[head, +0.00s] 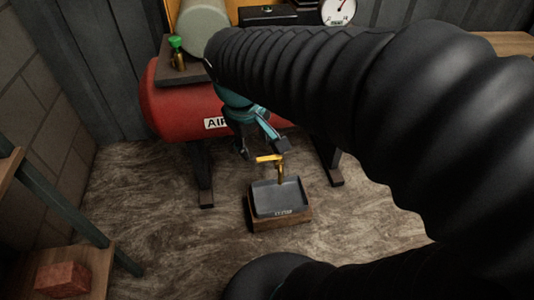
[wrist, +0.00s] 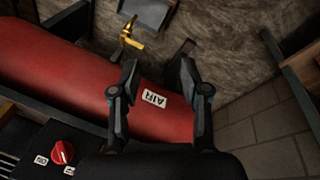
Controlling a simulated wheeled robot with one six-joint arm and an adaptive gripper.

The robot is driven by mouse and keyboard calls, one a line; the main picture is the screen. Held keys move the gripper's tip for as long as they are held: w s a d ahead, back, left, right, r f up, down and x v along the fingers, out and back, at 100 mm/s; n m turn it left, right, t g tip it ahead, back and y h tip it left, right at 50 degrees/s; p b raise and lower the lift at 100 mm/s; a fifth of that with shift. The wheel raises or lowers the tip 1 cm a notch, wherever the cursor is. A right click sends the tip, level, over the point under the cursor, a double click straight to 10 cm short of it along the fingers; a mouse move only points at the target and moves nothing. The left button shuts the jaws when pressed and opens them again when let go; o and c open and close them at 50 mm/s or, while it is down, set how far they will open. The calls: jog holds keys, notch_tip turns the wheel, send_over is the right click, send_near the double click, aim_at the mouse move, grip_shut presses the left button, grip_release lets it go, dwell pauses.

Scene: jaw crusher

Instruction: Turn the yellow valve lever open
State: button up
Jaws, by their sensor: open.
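The yellow valve lever (head: 267,158) sits on a brass valve (head: 281,172) below the red air tank (head: 172,112). In the head view the lever points left from the valve. In the wrist view the lever (wrist: 130,37) is at the upper left, beyond the tip of the left finger. My gripper (head: 262,148) is open and empty, just above the lever in the head view. In the wrist view my gripper (wrist: 158,69) has its fingers apart in front of the tank (wrist: 60,62), whose AIR label (wrist: 154,99) shows between them. Nothing shows the fingers touching the lever.
A dark tray (head: 279,198) on a wooden block stands on the floor below the valve. The tank's dark legs (head: 202,180) stand at both sides. A red knob (wrist: 62,152) shows at lower left in the wrist view. A shelf with a brick (head: 62,279) is at left.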

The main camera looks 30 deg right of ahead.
jog(key=w+d+f+n+g+h+b, duration=0.35)
jog(key=w+f+n+g+h, duration=0.35)
jog(key=w+f, duration=0.95)
jog(key=n+h+b, duration=0.2)
jog(key=n+h, duration=0.3)
jog(key=h, duration=0.3)
send_near(271, 157)
jog(key=x, duration=1)
jog(key=shift+s+f, duration=0.1)
grip_shut()
